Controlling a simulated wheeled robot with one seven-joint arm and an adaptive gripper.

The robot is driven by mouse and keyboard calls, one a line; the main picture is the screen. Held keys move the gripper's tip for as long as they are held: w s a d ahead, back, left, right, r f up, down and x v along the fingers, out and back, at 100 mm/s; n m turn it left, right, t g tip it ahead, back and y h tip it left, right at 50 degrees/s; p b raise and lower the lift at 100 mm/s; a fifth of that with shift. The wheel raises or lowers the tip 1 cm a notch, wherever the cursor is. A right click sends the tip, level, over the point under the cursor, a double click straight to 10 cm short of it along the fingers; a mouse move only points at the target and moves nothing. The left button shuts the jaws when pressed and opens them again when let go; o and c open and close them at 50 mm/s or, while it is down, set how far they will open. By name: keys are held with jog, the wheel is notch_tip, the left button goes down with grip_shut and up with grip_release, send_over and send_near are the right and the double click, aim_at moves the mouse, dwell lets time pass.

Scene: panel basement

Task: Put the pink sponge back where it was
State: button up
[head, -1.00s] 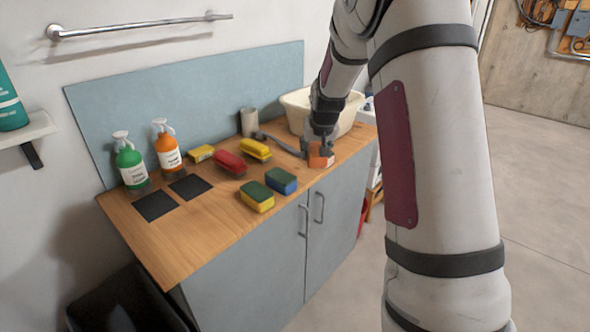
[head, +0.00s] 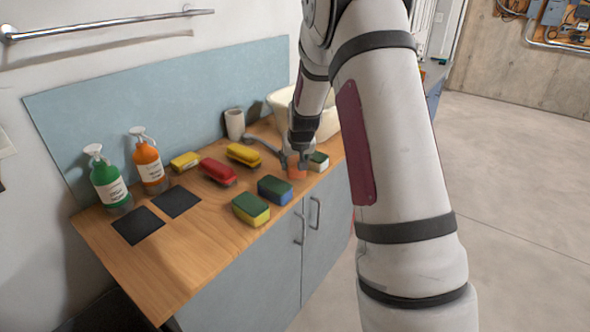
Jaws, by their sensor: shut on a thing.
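An orange-pink block (head: 296,172), the closest match to the pink sponge, is at the right part of the wooden counter. My gripper (head: 295,160) points down and is shut on it. The fingers hide part of the block, and I cannot tell whether it touches the counter.
A green-and-white sponge (head: 318,161) sits just right of my gripper. A blue-green sponge (head: 275,189), a green-yellow sponge (head: 251,209), a red brush (head: 217,171) and yellow ones stand left. A cream basin (head: 325,120) is behind. The front left counter is clear.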

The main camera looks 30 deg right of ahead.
jog(key=shift+f, duration=1.7)
jog(key=shift+f, duration=0.1)
jog(key=o, duration=1.2)
